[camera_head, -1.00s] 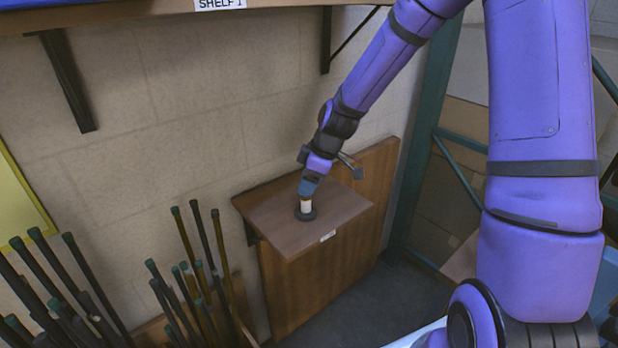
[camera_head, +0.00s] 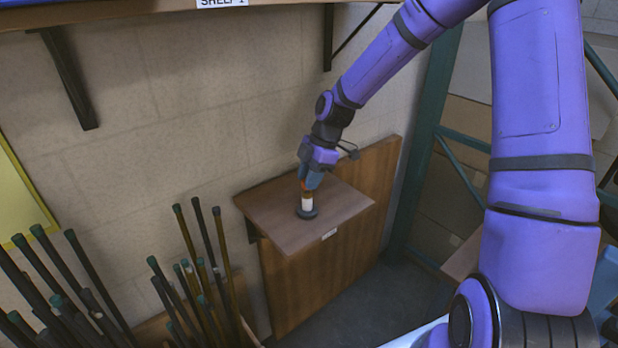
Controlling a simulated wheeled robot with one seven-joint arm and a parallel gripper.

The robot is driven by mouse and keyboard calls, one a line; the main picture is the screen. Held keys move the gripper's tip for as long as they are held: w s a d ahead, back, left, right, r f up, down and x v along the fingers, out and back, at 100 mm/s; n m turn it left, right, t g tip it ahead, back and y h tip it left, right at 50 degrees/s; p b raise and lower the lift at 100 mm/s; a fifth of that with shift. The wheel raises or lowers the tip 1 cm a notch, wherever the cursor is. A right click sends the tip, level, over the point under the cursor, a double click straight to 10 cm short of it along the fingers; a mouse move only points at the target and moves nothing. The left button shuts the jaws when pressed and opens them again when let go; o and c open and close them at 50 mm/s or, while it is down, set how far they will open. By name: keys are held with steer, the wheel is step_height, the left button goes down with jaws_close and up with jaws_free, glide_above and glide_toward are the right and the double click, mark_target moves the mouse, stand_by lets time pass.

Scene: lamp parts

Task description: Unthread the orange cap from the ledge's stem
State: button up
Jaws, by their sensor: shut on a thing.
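The wooden ledge (camera_head: 345,207) sticks out from a brown panel by the wall. A white stem (camera_head: 307,202) stands upright on it, on a round dark base (camera_head: 307,214). My gripper (camera_head: 307,189) points down over the stem and is shut on the orange cap (camera_head: 303,186).
Several dark rods with green ends (camera_head: 188,270) stand left of the ledge, and more (camera_head: 60,280) at the far left. A shelf (camera_head: 150,22) with black brackets hangs above. A green rack post (camera_head: 420,150) stands to the right. The ledge around the base is clear.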

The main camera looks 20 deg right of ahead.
steer(key=n, duration=0.2)
steer(key=n+g, duration=0.1)
steer(key=n, duration=0.1)
steer(key=shift+w+g+h, duration=0.2)
steer(key=shift+g+h, duration=0.1)
steer(key=n, duration=0.3)
steer(key=shift+g+h, duration=0.3)
steer(key=shift+g, duration=0.1)
steer(key=shift+a, duration=0.1)
steer(key=n, duration=0.2)
steer(key=shift+a+n+g+h, duration=0.1)
steer(key=shift+n+g+h, duration=0.3)
steer(key=n+h, duration=0.1)
steer(key=n, duration=0.3)
steer(key=shift+r+h, duration=0.1)
steer(key=shift+h, duration=0.2)
